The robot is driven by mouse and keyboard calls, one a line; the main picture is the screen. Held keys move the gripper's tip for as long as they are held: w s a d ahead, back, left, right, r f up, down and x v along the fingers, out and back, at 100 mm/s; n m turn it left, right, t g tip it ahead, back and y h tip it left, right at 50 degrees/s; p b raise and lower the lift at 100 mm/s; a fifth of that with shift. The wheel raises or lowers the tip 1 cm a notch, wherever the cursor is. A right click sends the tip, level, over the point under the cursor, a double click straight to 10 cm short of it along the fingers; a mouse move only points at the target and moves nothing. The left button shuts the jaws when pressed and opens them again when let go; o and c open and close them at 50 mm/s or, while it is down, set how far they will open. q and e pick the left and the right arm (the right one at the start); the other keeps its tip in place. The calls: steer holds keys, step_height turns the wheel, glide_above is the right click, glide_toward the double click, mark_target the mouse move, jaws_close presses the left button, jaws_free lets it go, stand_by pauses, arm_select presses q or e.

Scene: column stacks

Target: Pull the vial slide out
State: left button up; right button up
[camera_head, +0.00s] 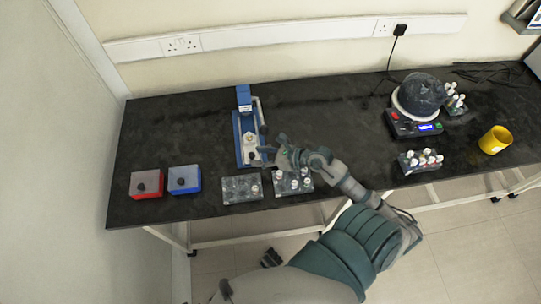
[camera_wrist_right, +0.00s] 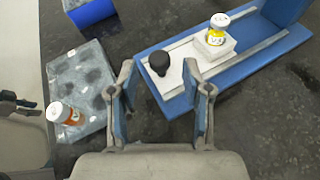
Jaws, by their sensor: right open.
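The vial slide is a white strip with a black knob (camera_wrist_right: 158,63), lying in a blue-based stand (camera_head: 238,140). A white-capped vial with a yellow label (camera_wrist_right: 217,32) stands upright on a white block on the slide. The stand's blue base also shows in the right wrist view (camera_wrist_right: 252,57). My right gripper (camera_wrist_right: 165,90) is open and empty. In the wrist view the knob appears between and just beyond its fingertips, with no contact visible. In the head view the right gripper (camera_head: 275,152) is at the stand's right front.
A vial rack (camera_head: 242,188) stands in front of the stand, with another rack (camera_head: 292,182) to its right. A red box (camera_head: 146,184) and a blue box (camera_head: 184,180) stand at left. A balance (camera_head: 415,127), a right rack (camera_head: 420,162) and a yellow cup (camera_head: 495,140) are farther right.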

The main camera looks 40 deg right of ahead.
steer(key=v, duration=1.1)
steer(key=shift+s+r, duration=0.1)
steer(key=shift+s, duration=0.1)
